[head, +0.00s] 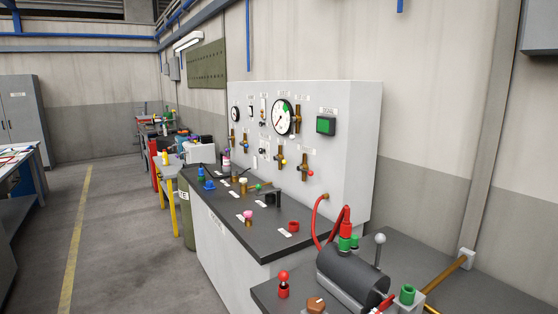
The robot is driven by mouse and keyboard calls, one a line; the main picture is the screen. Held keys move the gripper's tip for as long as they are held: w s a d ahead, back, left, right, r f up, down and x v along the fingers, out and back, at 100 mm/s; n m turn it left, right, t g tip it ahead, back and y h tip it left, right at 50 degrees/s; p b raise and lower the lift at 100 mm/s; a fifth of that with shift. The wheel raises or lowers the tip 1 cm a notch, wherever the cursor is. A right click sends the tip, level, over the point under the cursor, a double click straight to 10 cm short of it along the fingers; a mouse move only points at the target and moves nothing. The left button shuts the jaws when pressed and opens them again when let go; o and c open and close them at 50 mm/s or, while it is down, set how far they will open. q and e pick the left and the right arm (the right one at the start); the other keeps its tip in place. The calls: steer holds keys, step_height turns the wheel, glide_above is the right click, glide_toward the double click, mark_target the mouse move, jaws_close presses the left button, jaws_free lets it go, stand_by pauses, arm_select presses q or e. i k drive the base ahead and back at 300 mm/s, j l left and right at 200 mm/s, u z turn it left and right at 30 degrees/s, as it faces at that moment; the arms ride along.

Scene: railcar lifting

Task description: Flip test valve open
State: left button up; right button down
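A light grey test panel (345,140) stands behind a dark-topped bench. Several small brass valves are mounted on it. One brass valve with a red-tipped handle (305,168) is at the panel's lower right. Another brass valve (279,158) is to its left, and others (246,141) are further left. Labels are too small to read, so I cannot tell which is the test valve or its position. A large round gauge (283,117) with a green sector sits above, beside an upright brass part (297,118). Neither of my grippers is in view.
The dark bench top (255,228) holds small coloured fittings, including a red one (293,226). Clear floor (125,230) lies left; a grey cabinet (20,110) stands far left.

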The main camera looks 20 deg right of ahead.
mark_target(276, 158)
steer(key=i+j+z, duration=0.1)
steer(key=i, duration=0.45)
steer(key=i+j+z, duration=0.1)
steer(key=i, duration=0.5)
steer(key=i+j+z, duration=0.1)
steer(key=i+j, duration=0.2)
steer(key=i, duration=0.25)
steer(key=i+j+z, duration=0.1)
steer(key=i+j, duration=0.15)
steer(key=i, duration=0.3)
steer(key=i+j+z, duration=0.15)
steer(key=i+j, duration=0.15)
steer(key=i, duration=0.25)
steer(key=i+j+z, duration=0.1)
steer(key=i+j, duration=0.25)
steer(key=i, duration=0.15)
